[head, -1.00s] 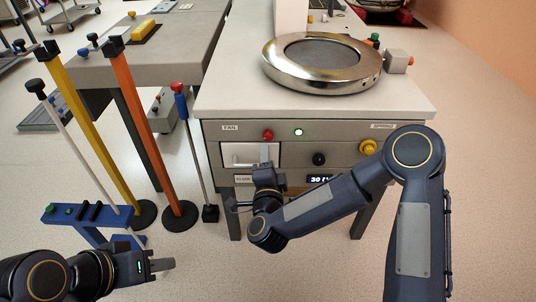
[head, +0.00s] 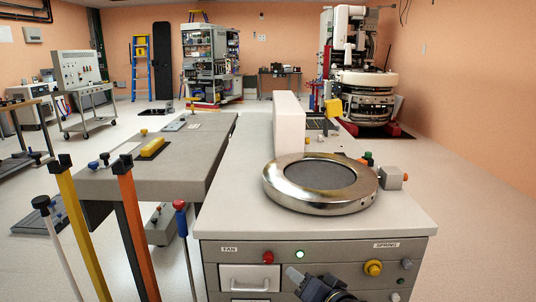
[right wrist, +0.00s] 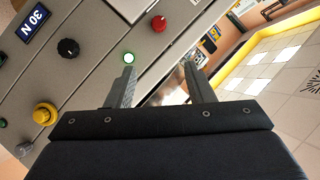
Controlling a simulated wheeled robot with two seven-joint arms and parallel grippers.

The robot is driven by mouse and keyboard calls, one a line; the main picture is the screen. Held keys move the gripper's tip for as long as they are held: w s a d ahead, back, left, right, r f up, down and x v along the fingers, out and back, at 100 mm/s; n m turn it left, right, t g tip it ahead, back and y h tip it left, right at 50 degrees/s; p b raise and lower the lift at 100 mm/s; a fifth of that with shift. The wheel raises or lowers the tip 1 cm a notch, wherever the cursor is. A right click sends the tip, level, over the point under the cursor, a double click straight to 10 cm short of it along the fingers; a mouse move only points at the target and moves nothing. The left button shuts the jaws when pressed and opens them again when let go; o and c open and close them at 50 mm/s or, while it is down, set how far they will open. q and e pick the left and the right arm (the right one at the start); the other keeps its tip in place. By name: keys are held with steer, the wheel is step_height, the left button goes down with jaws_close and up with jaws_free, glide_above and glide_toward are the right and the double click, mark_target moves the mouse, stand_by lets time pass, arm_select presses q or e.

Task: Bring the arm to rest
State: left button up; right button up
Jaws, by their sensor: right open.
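My right gripper (head: 293,274) shows at the bottom of the head view, in front of the grey cabinet's front panel (head: 335,249). In the right wrist view its two fingers (right wrist: 161,88) are apart with nothing between them. They point at the panel, near the lit green-white lamp (right wrist: 129,58) and the red knob (right wrist: 159,23). I cannot tell how far they are from the panel. Most of my right arm is below the head view's edge. My left gripper is out of both views.
A metal ring with a dark disc (head: 320,184) lies on the cabinet top. A yellow knob (head: 373,268) sticks out of the panel. Yellow (head: 82,230) and orange (head: 138,235) posts stand at the left, beside a grey table (head: 205,150). Open floor lies right of the cabinet (head: 470,215).

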steer(key=s+d+f+n+g+h, duration=0.15)
steer(key=s+d, duration=0.25)
steer(key=s, duration=0.4)
steer(key=s+d+f+g, duration=0.1)
steer(key=s+d+g, duration=0.25)
steer(key=s, duration=0.45)
steer(key=s+d+f+n+g, duration=0.1)
steer(key=s+d+g, duration=0.1)
steer(key=s+d, duration=0.45)
step_height(320, 180, up, 23)
steer(key=s+a+p, duration=0.1)
steer(key=s+p, duration=0.1)
steer(key=p, duration=2.1)
steer(key=shift+a+r+p, duration=0.2)
steer(key=shift+p, duration=0.15)
steer(key=shift+s, duration=0.1)
